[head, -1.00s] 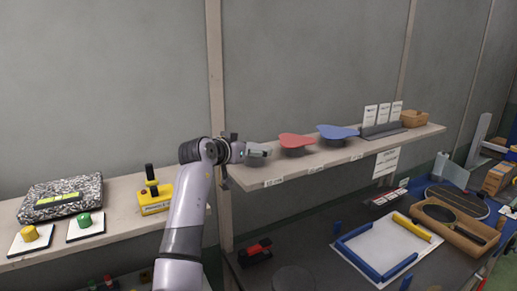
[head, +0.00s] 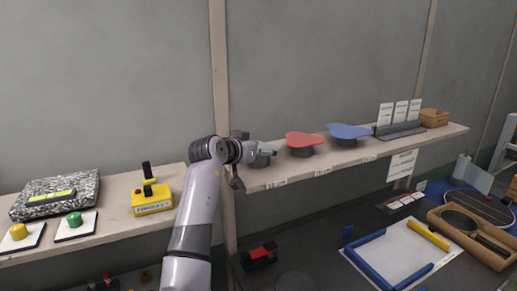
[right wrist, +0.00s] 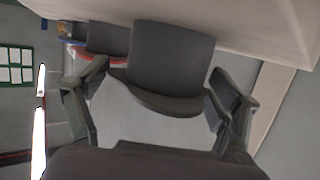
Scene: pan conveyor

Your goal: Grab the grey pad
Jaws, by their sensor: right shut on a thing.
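The grey pad (head: 266,153) is at the left end of the wall shelf, in line with the red and blue pads. My right gripper (head: 250,160) is at the pad, level with the shelf top. In the right wrist view the grey pad (right wrist: 160,103) shows as a curved edge against its dark block (right wrist: 170,60), between the two fingers of my right gripper (right wrist: 158,80). The fingers are shut on it at its sides. The pad still lies at the shelf. My left gripper is not in view.
A red pad (head: 304,139) and a blue pad (head: 349,131) stand to the right on the shelf (head: 330,163). A wooden box (head: 434,118) is at its far end. A yellow joystick box (head: 152,200) sits on the left ledge. A dark table lies below.

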